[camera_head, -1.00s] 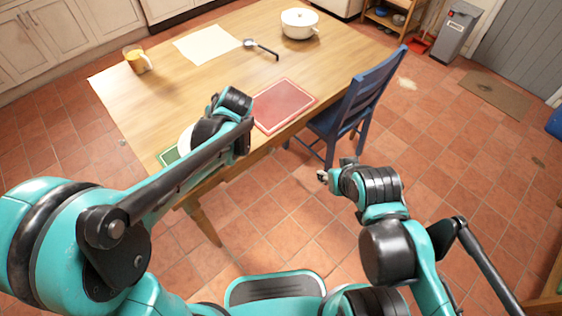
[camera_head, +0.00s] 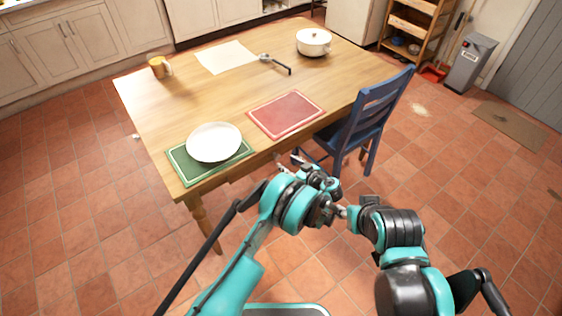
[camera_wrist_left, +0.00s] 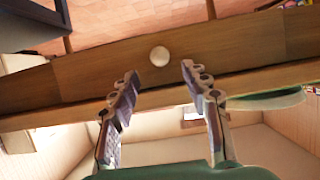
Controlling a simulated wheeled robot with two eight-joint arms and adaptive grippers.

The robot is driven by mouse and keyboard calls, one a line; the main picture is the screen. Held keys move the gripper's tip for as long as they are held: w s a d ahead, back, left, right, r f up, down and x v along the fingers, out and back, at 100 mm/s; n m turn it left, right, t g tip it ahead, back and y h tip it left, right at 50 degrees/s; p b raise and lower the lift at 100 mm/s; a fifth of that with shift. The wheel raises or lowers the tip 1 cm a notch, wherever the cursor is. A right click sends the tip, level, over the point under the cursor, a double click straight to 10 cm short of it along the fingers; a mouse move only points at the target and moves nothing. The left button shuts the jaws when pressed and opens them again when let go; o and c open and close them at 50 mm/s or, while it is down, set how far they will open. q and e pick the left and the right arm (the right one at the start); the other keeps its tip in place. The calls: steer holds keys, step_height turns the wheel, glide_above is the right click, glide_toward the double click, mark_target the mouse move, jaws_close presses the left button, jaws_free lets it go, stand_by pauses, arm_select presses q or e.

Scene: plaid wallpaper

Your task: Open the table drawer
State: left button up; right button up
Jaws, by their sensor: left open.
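The wooden table (camera_head: 195,98) stands ahead. In the left wrist view, its wooden side (camera_wrist_left: 235,62) runs across the picture. A round pale drawer knob (camera_wrist_left: 159,56) sits on it; the drawer's outline is not clear. My left gripper (camera_head: 289,163) is below the table's near edge in the head view. In the left wrist view, its two fingers (camera_wrist_left: 160,72) are spread and empty. The knob lies in line with the gap, just beyond the fingertips, and looks untouched. My right gripper (camera_head: 341,212) is close to the left wrist; its jaws are too small to read.
A blue chair (camera_head: 375,112) stands close to the right of my left gripper. A white plate (camera_head: 214,142) on a green mat (camera_head: 185,170) and a red mat (camera_head: 286,113) lie near the table's front edge. The tiled floor (camera_head: 110,235) at left is free.

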mark_target(278, 157)
arm_select(q)
steer(key=b+x, duration=0.2)
steer(key=x, duration=0.3)
steer(key=shift+w+a+f, duration=0.2)
steer(key=shift+w+f, duration=0.05)
steer(key=shift+w+a+f, duration=0.15)
steer(key=shift+w+a, duration=0.2)
steer(key=shift+w, duration=0.15)
jaws_close()
